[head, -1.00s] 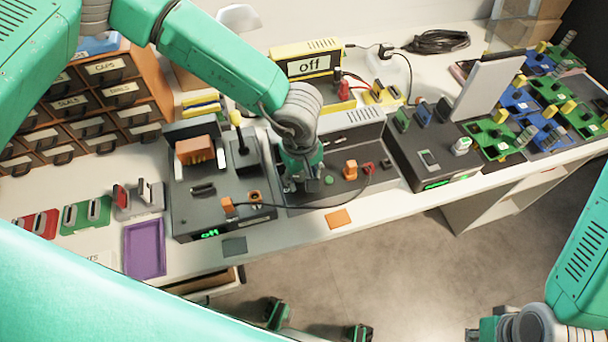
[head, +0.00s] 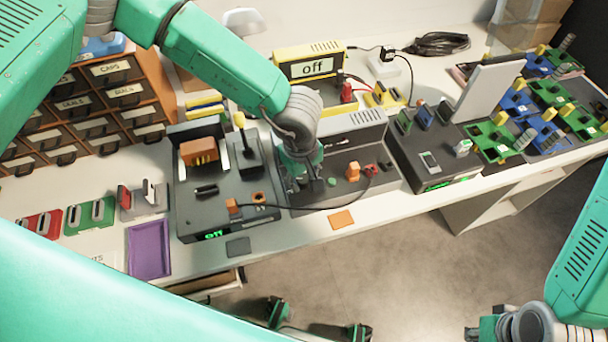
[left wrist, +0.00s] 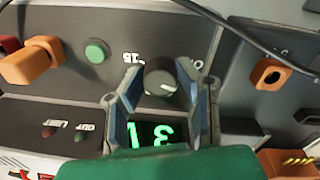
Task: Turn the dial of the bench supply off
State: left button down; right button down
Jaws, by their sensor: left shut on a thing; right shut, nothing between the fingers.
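The bench supply (head: 343,196) is the dark unit in the middle of the bench. It has a green button, an orange plug and red terminals. My left gripper (head: 305,186) hides its dial in the head view. In the left wrist view the dial (left wrist: 160,76) is a dark round knob with a white pointer mark, between the 15 and 0 labels, which appear upside down. My left gripper (left wrist: 160,92) is shut on the dial, one finger on each side. Green digits are lit on the display (left wrist: 150,133), partly covered. My right gripper (head: 478,331) is shut and empty, low at the right.
A dark station (head: 202,218) with a green "off" display stands to the left. A black cable (head: 300,208) loops across the supply's front. Another dark unit (head: 425,158) stands to the right. Drawers (head: 115,95) stand at the left.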

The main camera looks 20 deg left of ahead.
pick_arm(q)
jog(key=n+p, duration=0.2)
jog(key=n, duration=0.1)
jog(key=shift+w+a+r, duration=0.1)
jog(key=shift+w+r, duration=0.05)
jog(key=shift+w, duration=0.05)
jog(key=shift+n+p, duration=1.1)
jog(key=shift+n, duration=1.3)
jog(key=c, duration=1.4)
grip_release()
jog(key=shift+o, duration=1.1)
jog(key=shift+f, duration=0.2)
